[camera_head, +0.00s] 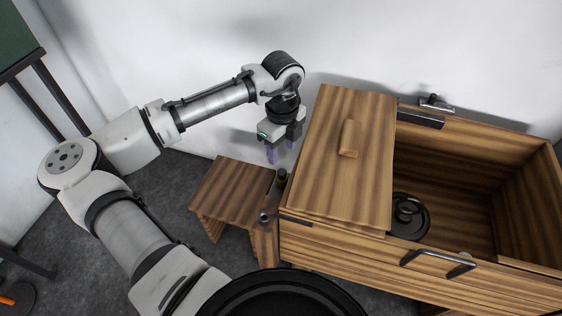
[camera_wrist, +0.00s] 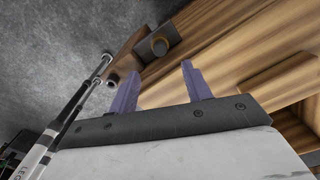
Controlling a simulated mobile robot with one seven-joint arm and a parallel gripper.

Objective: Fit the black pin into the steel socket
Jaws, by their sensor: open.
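The steel socket (camera_head: 264,216) is a short grey cylinder with a dark opening, on the same stand, nearer the front.
A wooden cabinet (camera_head: 335,190) with a handled lid stands close on the right. Its open compartment holds a round black item (camera_head: 409,216). A white wall (camera_head: 400,45) is behind.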

